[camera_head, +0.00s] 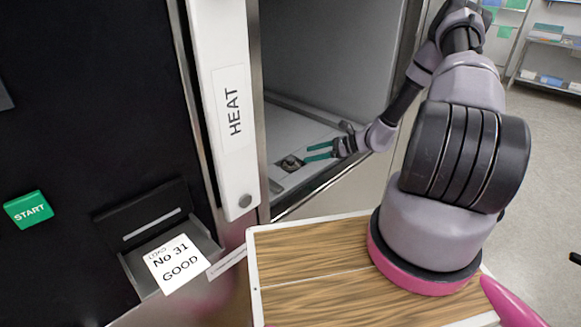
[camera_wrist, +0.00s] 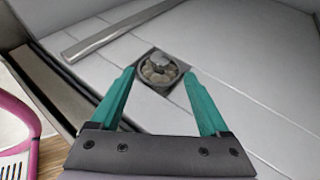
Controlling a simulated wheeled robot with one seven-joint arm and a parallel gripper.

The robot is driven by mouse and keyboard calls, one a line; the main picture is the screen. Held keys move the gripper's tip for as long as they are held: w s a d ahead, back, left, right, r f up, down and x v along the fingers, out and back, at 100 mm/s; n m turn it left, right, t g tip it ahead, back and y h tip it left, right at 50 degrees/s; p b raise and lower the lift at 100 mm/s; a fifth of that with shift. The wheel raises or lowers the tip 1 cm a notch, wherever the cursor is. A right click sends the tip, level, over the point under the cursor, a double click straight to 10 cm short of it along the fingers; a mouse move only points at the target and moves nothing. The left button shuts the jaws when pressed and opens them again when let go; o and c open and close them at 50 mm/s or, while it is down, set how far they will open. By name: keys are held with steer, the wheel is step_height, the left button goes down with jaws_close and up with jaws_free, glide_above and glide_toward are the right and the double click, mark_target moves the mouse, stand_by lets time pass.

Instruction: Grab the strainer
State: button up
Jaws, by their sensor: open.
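The strainer (camera_wrist: 160,70) is a small round metal piece set in a dark square recess in the washer chamber floor. It also shows in the head view (camera_head: 291,163), just beyond my gripper's fingertips. My gripper (camera_head: 306,154) has teal fingers and reaches into the chamber low over the floor. In the wrist view my gripper (camera_wrist: 160,82) is open, with one finger on each side of the strainer's near part. Nothing is held between the fingers. I cannot tell how high the fingertips are above the strainer.
The chamber floor (camera_wrist: 235,50) is pale and flat, with a metal rail (camera_wrist: 120,30) across it. A tall HEAT panel (camera_head: 232,110) stands left of the opening. A wood-topped tray (camera_head: 310,275) is in front. A START button (camera_head: 28,209) and printed label (camera_head: 176,263) are at left.

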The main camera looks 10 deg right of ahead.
mark_target(293, 157)
steer(key=shift+x, duration=3.5)
steer(key=shift+r, duration=0.15)
jaws_close()
